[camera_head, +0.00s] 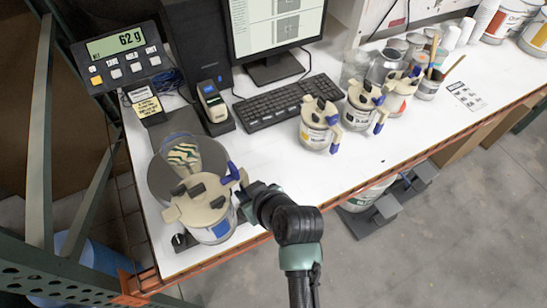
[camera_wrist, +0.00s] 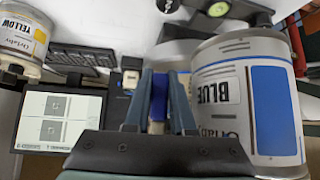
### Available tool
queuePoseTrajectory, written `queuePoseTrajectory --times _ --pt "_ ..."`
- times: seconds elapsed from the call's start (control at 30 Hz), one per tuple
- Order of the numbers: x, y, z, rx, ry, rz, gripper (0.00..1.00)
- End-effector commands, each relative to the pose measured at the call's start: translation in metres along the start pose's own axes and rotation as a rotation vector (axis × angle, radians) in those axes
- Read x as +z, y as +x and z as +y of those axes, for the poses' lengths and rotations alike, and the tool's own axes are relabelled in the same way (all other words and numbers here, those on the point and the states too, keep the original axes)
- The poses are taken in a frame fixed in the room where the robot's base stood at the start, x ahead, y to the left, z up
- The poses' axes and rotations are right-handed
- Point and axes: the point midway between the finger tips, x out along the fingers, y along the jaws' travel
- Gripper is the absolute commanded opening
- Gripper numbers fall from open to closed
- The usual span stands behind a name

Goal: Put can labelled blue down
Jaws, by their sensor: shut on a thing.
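The can labelled blue (camera_head: 212,232) has a beige lid with dark knobs and a blue handle. It is at the near left of the table, in front of the scale plate (camera_head: 158,188) and partly overlapping it in the head view. I cannot tell whether its base touches anything. In the wrist view the can (camera_wrist: 240,95) shows its BLUE label and blue patch at the right. My gripper (camera_head: 244,195) is at the can's right side. In the wrist view my gripper (camera_wrist: 160,112) is shut on the blue handle (camera_wrist: 159,88).
The scale display (camera_head: 120,52) reads 62 g. The table's middle front is clear.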

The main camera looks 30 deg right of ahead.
Motion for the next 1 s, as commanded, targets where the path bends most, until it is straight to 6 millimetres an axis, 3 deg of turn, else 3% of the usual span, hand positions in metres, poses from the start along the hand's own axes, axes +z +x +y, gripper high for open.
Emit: queuePoseTrajectory --times 0.03,0.2,0.57,1.0 --pt "0.007 -0.003 -0.015 0.007 0.008 0.003 0.0" --pt "0.031 -0.011 -0.052 0.049 0.051 0.004 0.0" --pt "0.064 -0.022 -0.108 0.112 0.115 0.01 0.0" --pt "0.064 -0.022 -0.104 0.118 0.123 0.009 0.0"
